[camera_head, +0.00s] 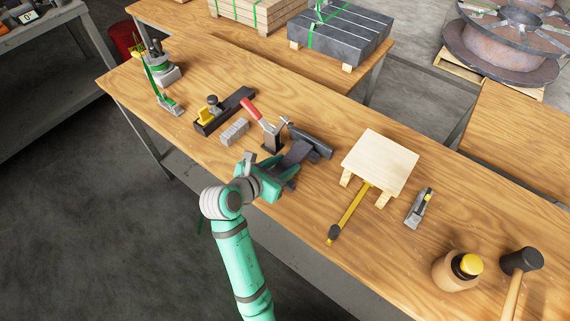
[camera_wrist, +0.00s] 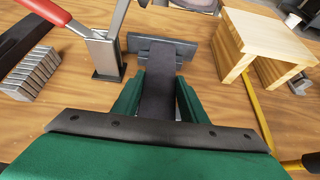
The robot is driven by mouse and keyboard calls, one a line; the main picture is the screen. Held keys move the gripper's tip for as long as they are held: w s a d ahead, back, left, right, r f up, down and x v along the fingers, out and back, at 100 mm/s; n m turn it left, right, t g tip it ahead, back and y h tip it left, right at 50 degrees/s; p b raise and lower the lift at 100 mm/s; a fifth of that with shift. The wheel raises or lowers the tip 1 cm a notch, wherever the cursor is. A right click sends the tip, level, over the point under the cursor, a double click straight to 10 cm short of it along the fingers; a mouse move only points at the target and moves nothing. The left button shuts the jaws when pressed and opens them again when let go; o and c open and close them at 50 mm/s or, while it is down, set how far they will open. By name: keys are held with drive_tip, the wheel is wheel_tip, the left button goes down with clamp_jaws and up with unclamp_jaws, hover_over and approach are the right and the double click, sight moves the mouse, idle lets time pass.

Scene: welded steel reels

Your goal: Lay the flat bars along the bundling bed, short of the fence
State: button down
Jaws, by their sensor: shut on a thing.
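My gripper (camera_head: 275,178) is shut on a dark grey flat bar (camera_wrist: 158,85), with one green finger on each side of it. In the wrist view the bar points away from me towards a dark upright plate (camera_wrist: 190,53), which looks like the fence. I cannot tell whether they touch. In the head view this dark piece (camera_head: 312,142) lies just beyond my gripper. The bundling bed is not clearly seen; my gripper and the bar cover that area. Several light grey pieces (camera_head: 235,131) lie side by side to the left; I cannot tell if they are bars.
A red-handled toggle clamp (camera_head: 262,118) stands close on the left. A small wooden stand (camera_head: 380,160) is to the right, with a yellow strip (camera_head: 351,210) before it.

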drive_tip(key=shift+f, duration=0.25)
idle(0.4)
drive_tip(key=c, duration=1)
unclamp_jaws()
drive_tip(key=shift+f, duration=0.35)
drive_tip(key=v, duration=1.1)
drive_tip(key=shift+r, duration=0.1)
